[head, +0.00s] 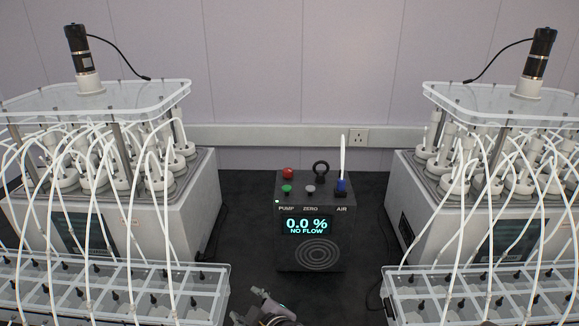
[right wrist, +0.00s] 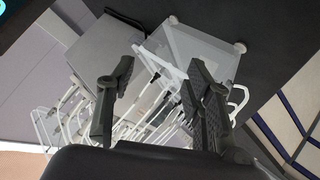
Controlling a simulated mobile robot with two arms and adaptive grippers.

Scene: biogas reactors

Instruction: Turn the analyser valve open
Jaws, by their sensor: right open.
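The analyser (head: 290,262) is a black box standing between the two reactors. Its screen (head: 306,226) reads "0.0 %" and "NO FLOW". I cannot tell which part is the valve. My right gripper (head: 250,305) is low in front of the analyser, apart from it. In the right wrist view its fingers (right wrist: 160,90) are spread and empty. My left gripper is not in view.
Reactors with many white tubes stand left (head: 165,215) and right (head: 440,215). Clear trays (head: 215,285) with tubes stand in front of them, the right one (head: 395,285) likewise. Dark bench surface (head: 240,225) is free around the analyser. A black cable lies at its right.

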